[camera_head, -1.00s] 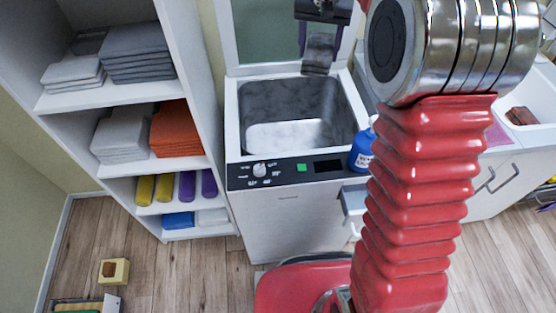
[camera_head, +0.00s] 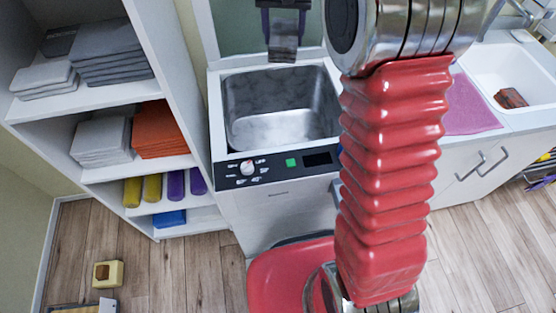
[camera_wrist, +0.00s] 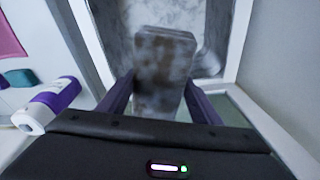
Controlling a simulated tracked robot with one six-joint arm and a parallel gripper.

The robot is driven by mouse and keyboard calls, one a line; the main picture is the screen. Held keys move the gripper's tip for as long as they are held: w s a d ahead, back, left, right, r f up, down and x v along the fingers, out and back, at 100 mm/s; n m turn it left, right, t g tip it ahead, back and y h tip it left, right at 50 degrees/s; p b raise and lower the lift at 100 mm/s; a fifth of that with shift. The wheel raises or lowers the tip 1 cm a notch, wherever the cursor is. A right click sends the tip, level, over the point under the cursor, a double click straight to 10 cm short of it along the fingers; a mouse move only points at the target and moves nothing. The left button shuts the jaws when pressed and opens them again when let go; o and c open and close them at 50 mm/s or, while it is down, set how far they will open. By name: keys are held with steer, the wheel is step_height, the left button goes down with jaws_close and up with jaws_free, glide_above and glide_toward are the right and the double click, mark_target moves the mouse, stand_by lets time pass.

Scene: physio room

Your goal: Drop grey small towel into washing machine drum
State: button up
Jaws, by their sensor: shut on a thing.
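The grey small towel (camera_head: 284,48) hangs from my gripper (camera_head: 284,28) at the top of the head view, over the back edge of the washing machine's opening. In the wrist view the towel (camera_wrist: 165,60) is grey with brownish blotches, held between the two dark fingers of my gripper (camera_wrist: 159,88). My gripper is shut on it. The washing machine (camera_head: 285,200) is white and top-loading, with its lid up. Its metal drum (camera_head: 275,105) is open and looks empty in the head view. The drum (camera_wrist: 115,30) also shows behind the towel in the wrist view.
A white shelf (camera_head: 165,60) with folded grey and orange towels and coloured rolls stands left of the machine. A sink (camera_head: 510,70) and a pink cloth (camera_head: 468,105) are at right. A white and purple bottle (camera_wrist: 50,103) shows in the wrist view. My red arm hides the machine's right side.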

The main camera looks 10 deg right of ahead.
step_height(320, 180, down, 13)
steer(key=s+n, duration=0.1)
steer(key=n, duration=0.2)
steer(key=shift+s, duration=0.3)
steer(key=shift+f, duration=0.1)
steer(key=shift+f, duration=2.9)
steer(key=o, duration=1.2)
